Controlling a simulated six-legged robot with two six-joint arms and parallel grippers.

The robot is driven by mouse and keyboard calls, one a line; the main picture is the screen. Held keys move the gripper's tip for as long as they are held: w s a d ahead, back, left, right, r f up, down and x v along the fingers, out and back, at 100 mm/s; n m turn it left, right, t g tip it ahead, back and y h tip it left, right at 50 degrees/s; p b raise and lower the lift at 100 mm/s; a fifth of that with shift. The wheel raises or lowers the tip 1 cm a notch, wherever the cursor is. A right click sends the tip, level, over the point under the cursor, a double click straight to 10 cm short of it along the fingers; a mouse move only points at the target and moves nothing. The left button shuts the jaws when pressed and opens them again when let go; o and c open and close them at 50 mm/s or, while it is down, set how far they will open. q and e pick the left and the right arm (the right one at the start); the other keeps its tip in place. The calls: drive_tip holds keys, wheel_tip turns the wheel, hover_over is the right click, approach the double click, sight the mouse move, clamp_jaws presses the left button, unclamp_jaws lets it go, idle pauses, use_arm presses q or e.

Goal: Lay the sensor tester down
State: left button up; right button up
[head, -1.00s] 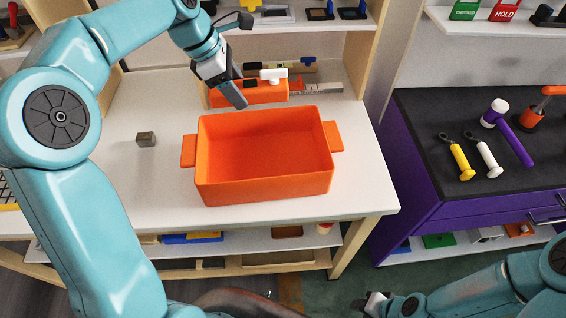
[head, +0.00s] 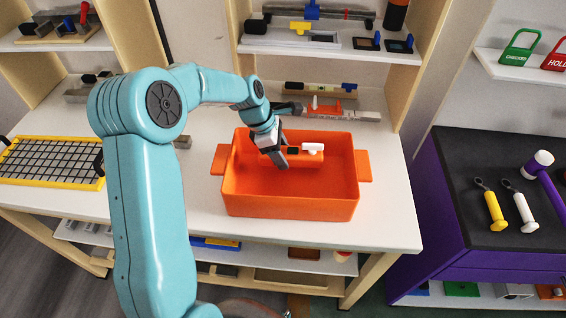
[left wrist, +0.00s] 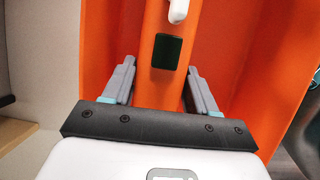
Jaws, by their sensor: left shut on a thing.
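The sensor tester (head: 312,158) is an orange body with a dark square screen and a white part on it. My left gripper (head: 280,157) is shut on it near the dark screen, within the outline of the orange bin (head: 290,208). In the left wrist view, my left gripper's fingers (left wrist: 158,90) stand on both sides of the tester (left wrist: 153,85), and orange bin walls (left wrist: 225,45) show around it. I cannot tell whether the tester touches the bin floor. My right gripper is not in view.
The bin stands on a white bench (head: 395,205). A yellow-framed grid tray (head: 55,162) lies to the left, and a small grey block (head: 183,142) sits left of the bin. A purple tool cabinet (head: 440,210) stands to the right.

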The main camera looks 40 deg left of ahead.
sight(283, 172)
use_arm(q)
drive_tip(key=f, duration=0.4)
drive_tip(key=shift+d+f, duration=0.15)
drive_tip(key=shift+d, duration=0.1)
drive_tip(key=shift+a+f, duration=0.2)
drive_tip(key=shift+f, duration=0.05)
drive_tip(key=shift+d, duration=0.1)
drive_tip(key=shift+f, duration=0.1)
drive_tip(key=o, duration=1.2)
